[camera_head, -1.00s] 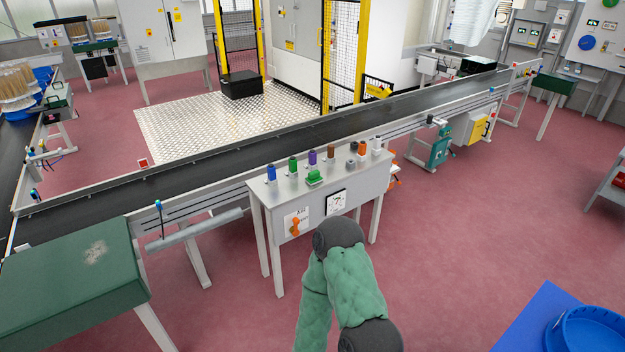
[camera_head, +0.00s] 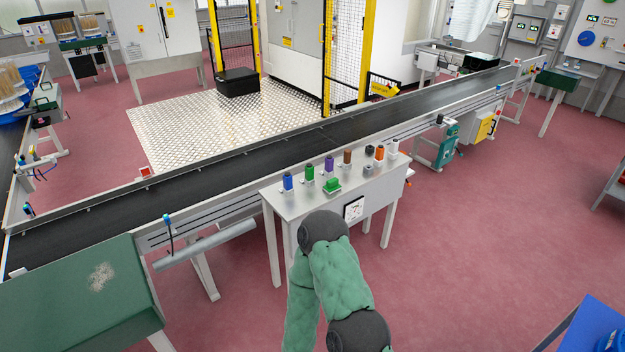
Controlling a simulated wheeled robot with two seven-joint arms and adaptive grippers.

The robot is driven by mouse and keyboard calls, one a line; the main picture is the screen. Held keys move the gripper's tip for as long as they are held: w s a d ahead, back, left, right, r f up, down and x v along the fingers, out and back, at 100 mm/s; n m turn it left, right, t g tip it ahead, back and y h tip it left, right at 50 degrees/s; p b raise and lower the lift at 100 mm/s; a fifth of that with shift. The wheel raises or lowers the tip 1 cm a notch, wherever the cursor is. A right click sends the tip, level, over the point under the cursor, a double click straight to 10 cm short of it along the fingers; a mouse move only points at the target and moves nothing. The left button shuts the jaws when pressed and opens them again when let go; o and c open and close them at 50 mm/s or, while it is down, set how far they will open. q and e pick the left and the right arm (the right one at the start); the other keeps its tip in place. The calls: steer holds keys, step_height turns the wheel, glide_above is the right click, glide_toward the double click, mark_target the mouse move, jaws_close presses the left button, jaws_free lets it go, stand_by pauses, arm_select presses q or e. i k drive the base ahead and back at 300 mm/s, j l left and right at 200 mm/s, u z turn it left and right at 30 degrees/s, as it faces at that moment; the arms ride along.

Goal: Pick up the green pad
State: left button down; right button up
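The green pad (camera_head: 332,185) is a small bright green block lying near the front edge of a grey table (camera_head: 290,205), in front of a row of coloured cylinders. Nothing touches it that I can see. One of my arms, in a green sleeve with dark joints, rises from the bottom middle and covers part of the table's front. Neither of my grippers shows in the view.
Blue (camera_head: 287,182), green (camera_head: 309,173), purple (camera_head: 329,164) and brown (camera_head: 347,157) cylinders stand behind the pad. A conveyor (camera_head: 240,170) runs behind the table. A green-topped table (camera_head: 60,300) is at left. Red floor is free at right.

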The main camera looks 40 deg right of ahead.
mark_target(332, 186)
steer(key=i+l+u, duration=0.2)
steer(key=i+l, duration=0.6)
